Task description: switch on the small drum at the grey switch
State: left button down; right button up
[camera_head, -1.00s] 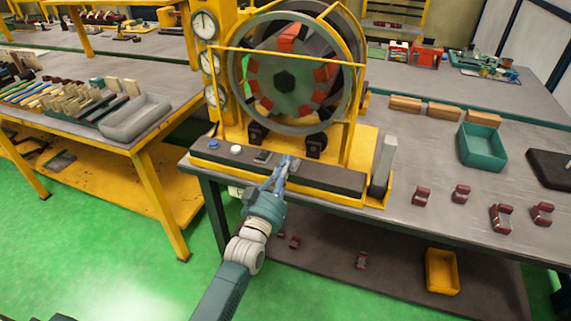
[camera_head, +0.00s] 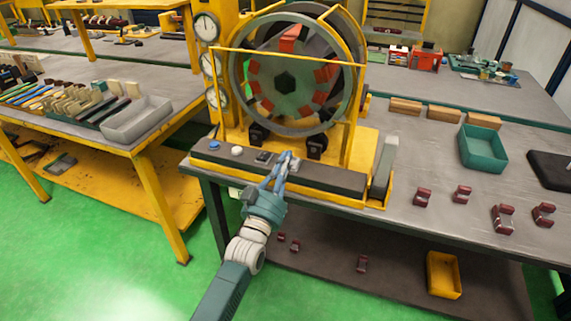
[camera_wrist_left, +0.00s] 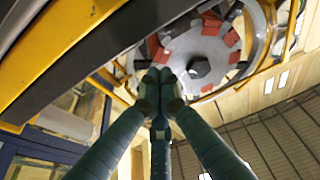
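The round drum (camera_head: 286,82), with red blocks around a dark hub, stands in a yellow frame on the bench. It also shows in the left wrist view (camera_wrist_left: 205,45). A dark control panel (camera_head: 335,181) runs along its front, with a blue button, a white button and a dark grey switch (camera_head: 263,156). My left gripper (camera_head: 288,156) has its fingertips at the panel, just right of that switch, at a small grey fitting they partly cover. Contact cannot be told. In the left wrist view its fingers (camera_wrist_left: 160,88) are together with nothing seen between them. My right gripper is out of view.
A grey upright block (camera_head: 384,167) stands at the panel's right end. Red-brown parts, a teal bin (camera_head: 482,148) and wooden blocks lie on the bench to the right. A yellow guard bar crosses in front of the drum. A grey tray (camera_head: 137,119) sits on the left bench.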

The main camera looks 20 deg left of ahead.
pick_arm(q)
jog(key=b+v, duration=0.3)
jog(key=v, duration=0.7)
jog(key=shift+f, duration=0.4)
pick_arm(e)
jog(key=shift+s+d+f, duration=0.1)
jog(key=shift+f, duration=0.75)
pick_arm(q)
jog(key=shift+w+d, duration=0.1)
jog(key=shift+w, duration=0.05)
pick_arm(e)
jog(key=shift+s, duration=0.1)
